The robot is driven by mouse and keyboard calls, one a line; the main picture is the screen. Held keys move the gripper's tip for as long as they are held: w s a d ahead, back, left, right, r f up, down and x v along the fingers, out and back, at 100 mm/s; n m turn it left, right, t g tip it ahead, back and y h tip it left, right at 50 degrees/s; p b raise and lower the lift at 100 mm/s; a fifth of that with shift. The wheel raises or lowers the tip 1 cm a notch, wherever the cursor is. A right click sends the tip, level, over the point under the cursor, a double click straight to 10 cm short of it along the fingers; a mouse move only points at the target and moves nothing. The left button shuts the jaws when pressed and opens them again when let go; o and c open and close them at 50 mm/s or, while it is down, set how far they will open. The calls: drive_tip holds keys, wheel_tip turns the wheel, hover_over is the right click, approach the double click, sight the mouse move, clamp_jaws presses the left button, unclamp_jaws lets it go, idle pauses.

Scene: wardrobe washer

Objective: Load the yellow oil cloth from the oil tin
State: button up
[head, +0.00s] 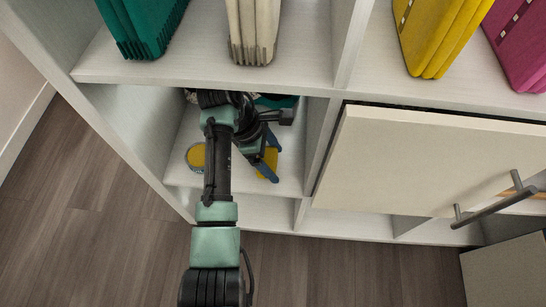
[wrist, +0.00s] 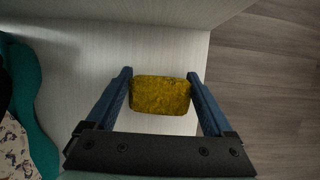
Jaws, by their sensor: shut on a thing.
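The yellow cloth (wrist: 161,95) is a small folded block with a mottled surface. It sits between the two blue fingers of my gripper (wrist: 160,78) in the wrist view, with a finger against each side. In the head view, my gripper (head: 271,160) is inside the lower left cubby, and the cloth (head: 264,163) shows partly between its fingers. A round tin (head: 196,157) with a grey rim and yellow inside stands on the cubby floor, left of my arm. The tin is partly hidden by the arm and is apart from the gripper.
Green, cream, yellow and magenta folded items stand on the shelf above. Teal (wrist: 30,95) and patterned (wrist: 12,150) fabric lies deeper in the cubby. Wooden floor is clear in front.

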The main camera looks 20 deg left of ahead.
sight(271, 159)
drive_tip(key=shift+f, duration=0.1)
drive_tip(key=o, duration=0.9)
drive_tip(key=shift+a+f+b, duration=0.1)
drive_tip(key=shift+f+b, duration=0.25)
drive_tip(key=shift+b, duration=0.85)
drive_tip(key=p+v, duration=0.4)
drive_tip(key=shift+r, duration=0.35)
drive_tip(key=s+a+p, duration=0.1)
drive_tip(key=a, duration=0.2)
drive_tip(key=s+a+p, duration=0.1)
drive_tip(key=a, duration=0.2)
drive_tip(key=s+a+p, duration=0.1)
drive_tip(key=a, duration=0.3)
drive_tip(key=shift+f, duration=0.4)
drive_tip(key=shift+s+a+f, duration=0.1)
drive_tip(key=shift+s+a, duration=0.05)
drive_tip(key=shift+a, duration=0.4)
